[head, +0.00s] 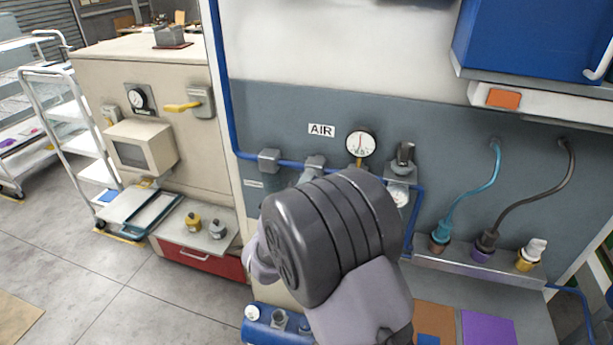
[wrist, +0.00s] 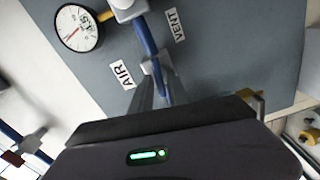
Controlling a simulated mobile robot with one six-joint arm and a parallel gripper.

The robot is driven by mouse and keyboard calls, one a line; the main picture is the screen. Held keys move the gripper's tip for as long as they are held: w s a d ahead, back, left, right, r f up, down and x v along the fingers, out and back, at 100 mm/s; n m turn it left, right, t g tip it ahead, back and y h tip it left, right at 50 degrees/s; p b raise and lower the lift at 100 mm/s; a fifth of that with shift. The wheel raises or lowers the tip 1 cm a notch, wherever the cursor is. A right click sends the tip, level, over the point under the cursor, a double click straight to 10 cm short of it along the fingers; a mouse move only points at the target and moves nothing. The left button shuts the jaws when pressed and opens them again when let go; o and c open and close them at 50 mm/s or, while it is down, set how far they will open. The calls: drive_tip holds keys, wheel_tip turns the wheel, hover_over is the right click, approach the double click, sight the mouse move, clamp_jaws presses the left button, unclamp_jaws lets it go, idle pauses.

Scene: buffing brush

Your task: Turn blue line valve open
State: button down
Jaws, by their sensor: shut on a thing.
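The blue line (head: 290,163) runs along the grey wall panel below the AIR label, with grey fittings on it. One grey fitting (head: 313,164) sits just above my arm. The wrist view shows the blue line (wrist: 146,36) close up, passing between the AIR and VENT labels. My gripper (wrist: 158,88) reaches to the line beside the AIR label, its grey fingers close together at a pale fitting (wrist: 151,66). It is shut on a part there, apparently the valve handle, which is mostly hidden.
A round gauge (head: 361,144) and a regulator (head: 404,165) stand right of the fitting. Teal and dark hoses (head: 484,188) hang further right above a shelf. A blue tank (head: 272,323) lies below. A beige cabinet with a yellow-handled valve (head: 184,106) stands left.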

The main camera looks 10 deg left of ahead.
drive_tip(key=shift+n+p, duration=0.5)
drive_tip(key=shift+n, duration=0.4)
drive_tip(key=c, duration=1.5)
unclamp_jaws()
drive_tip(key=s+a, duration=0.2)
drive_tip(key=s, duration=1.5)
drive_tip(key=shift+a+b, duration=0.35)
drive_tip(key=shift+a, duration=0.05)
